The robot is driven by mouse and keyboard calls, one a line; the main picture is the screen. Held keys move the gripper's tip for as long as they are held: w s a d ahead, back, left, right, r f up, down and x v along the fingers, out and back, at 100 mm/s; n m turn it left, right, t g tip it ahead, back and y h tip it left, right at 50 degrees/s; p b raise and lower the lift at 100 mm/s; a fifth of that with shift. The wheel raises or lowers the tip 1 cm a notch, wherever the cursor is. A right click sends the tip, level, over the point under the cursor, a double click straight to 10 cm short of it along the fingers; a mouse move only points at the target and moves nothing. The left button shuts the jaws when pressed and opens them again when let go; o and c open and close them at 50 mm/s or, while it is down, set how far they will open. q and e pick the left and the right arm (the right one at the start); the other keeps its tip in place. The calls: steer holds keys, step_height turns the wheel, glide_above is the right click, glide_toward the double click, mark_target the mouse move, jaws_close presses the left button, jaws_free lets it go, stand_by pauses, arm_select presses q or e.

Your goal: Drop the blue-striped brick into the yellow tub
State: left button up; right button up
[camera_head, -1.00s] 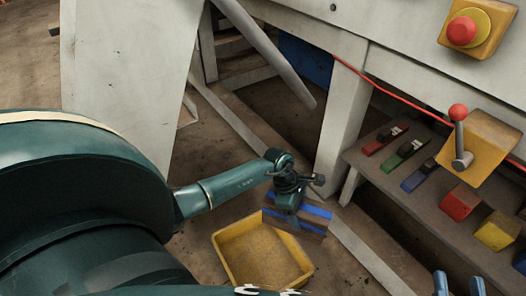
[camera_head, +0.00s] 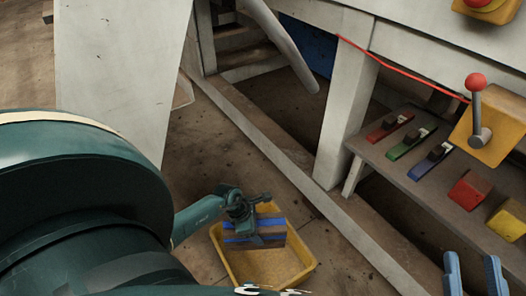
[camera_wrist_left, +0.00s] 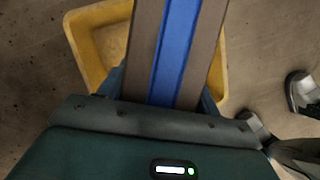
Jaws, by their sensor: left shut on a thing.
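The blue-striped brick (camera_head: 262,231) is brown-grey with blue bands. My left gripper (camera_head: 258,238) is shut on it and holds it over the back part of the yellow tub (camera_head: 305,268). In the left wrist view the brick (camera_wrist_left: 176,45) stretches up from the jaws, with the tub (camera_wrist_left: 88,50) below and behind it. The tub is an open, shallow tray on the floor, and the visible part of its inside is empty. My right gripper (camera_head: 473,275) shows two blue fingers apart, empty, at the bottom right.
A grey shelf (camera_head: 400,170) at the right carries red, green and blue switch blocks and red and yellow blocks. Above it is a yellow box with a red-knobbed lever (camera_head: 477,105). A pale beam (camera_head: 270,160) runs along the floor behind the tub. Floor left of the tub is clear.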

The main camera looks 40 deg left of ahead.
arm_select(q)
steer(key=shift+w+f+b, duration=0.1)
steer(key=shift+f+b, duration=0.35)
steer(key=shift+f, duration=0.3)
steer(key=shift+f+b, duration=0.35)
steer(key=shift+f, duration=0.05)
steer(key=shift+f+b, duration=0.95)
steer(key=shift+f, duration=0.05)
arm_select(e)
steer(key=shift+w+d+r+n+t+y, duration=0.15)
steer(key=shift+r+n+t+y, duration=0.25)
steer(key=shift+r+n+y, duration=0.65)
steer(key=shift+w+d+r+n+t+y, duration=0.15)
steer(key=shift+r+n+t+y, duration=0.25)
steer(key=shift+r+n+y, duration=0.6)
steer(key=shift+a+r+m, duration=0.1)
steer(key=shift+r+m, duration=0.05)
steer(key=shift+m, duration=0.1)
